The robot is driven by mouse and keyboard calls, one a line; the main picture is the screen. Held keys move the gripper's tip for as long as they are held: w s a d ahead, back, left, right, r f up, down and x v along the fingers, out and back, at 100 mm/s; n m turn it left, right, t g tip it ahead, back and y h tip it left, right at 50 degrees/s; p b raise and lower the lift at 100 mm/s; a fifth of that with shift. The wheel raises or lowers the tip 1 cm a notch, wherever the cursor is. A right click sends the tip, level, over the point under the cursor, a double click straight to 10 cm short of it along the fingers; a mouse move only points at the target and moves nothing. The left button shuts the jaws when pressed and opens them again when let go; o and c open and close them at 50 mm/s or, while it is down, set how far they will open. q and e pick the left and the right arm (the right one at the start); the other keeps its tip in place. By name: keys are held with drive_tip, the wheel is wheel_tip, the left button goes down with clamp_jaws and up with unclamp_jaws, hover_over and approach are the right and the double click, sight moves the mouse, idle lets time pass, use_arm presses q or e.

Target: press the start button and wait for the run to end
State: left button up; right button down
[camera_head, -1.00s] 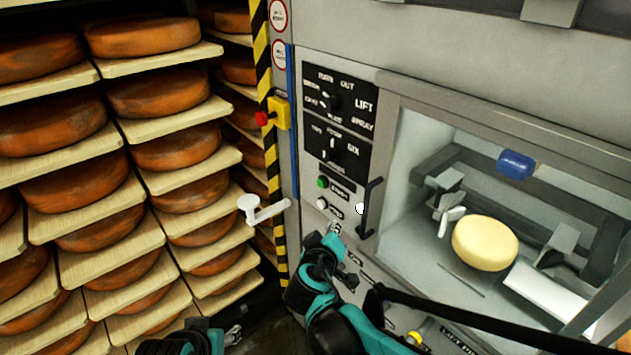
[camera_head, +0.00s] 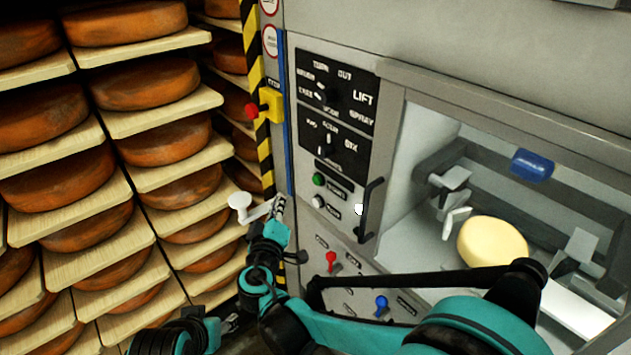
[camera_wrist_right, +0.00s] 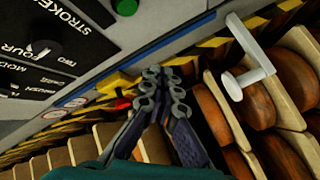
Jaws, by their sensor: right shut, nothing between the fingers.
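A green button (camera_head: 318,179) sits on the grey machine's front panel, below the black dial plates, with a white button (camera_head: 318,201) just under it. Their labels are too blurred to read. The green button also shows at the top of the right wrist view (camera_wrist_right: 125,6). My right gripper (camera_head: 279,207) is shut and empty, pointing up, left of and a little below the green button and apart from it. Its fingertips meet in the right wrist view (camera_wrist_right: 164,86). My left gripper (camera_head: 231,322) shows only in part at the bottom left; its jaws are unclear.
A white lever (camera_head: 252,211) stands out just left of my right gripper. A red emergency knob (camera_head: 252,111) is on a yellow box. A black handle (camera_head: 369,210) borders the window, behind which a pale cheese wheel (camera_head: 492,241) lies. Shelved cheeses (camera_head: 145,84) fill the left.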

sight(317, 180)
drive_tip(key=w+d, duration=0.4)
drive_tip(key=d, duration=0.2)
drive_tip(key=shift+w+d, duration=0.4)
drive_tip(key=shift+d, duration=0.1)
idle(1.1)
drive_tip(key=shift+w+d, duration=0.25)
